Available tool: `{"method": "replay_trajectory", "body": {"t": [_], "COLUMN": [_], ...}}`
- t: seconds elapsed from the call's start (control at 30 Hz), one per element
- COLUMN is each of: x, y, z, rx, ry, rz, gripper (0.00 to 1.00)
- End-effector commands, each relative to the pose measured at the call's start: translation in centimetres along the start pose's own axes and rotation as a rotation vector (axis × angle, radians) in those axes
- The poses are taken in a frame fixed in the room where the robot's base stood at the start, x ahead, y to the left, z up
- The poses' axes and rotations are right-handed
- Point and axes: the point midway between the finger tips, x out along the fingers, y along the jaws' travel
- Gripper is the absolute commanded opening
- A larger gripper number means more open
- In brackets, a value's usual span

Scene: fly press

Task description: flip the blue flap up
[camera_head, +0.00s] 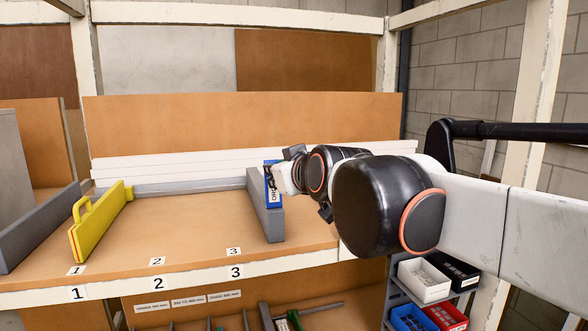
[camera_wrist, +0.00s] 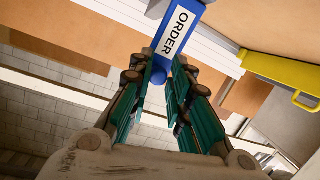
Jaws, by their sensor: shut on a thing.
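The blue flap (camera_head: 272,187) with a white "ORDER" label is at the back right of the shelf, against the grey divider (camera_head: 268,222). In the wrist view the blue flap (camera_wrist: 184,28) runs away from between my fingers, its lettering readable. My gripper (camera_wrist: 166,72) has its green-padded fingers on either side of the flap's near, rounded end and is shut on it. In the head view my gripper (camera_head: 282,178) reaches the flap from the right, and my wrist hides part of the contact. Whether the flap is tilted is hard to tell.
A yellow divider with a handle (camera_head: 97,222) stands at the left of the shelf. The brown shelf board (camera_head: 180,222) between the dividers is clear. White strips (camera_head: 200,163) line the back. Small bins (camera_head: 424,280) sit below at the right, near a white post.

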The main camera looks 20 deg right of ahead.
Motion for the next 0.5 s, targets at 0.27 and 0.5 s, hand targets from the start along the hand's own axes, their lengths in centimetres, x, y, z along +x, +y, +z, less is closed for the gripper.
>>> {"method": "replay_trajectory", "body": {"t": [0.27,0.5], "x": [-1.0,-1.4], "y": [-0.6,-0.8], "z": [1.5,1.9], "rx": [-0.001,0.000], "ry": [-0.012,-0.011], "rz": [-0.006,-0.007], "gripper": [0.00,0.00]}}
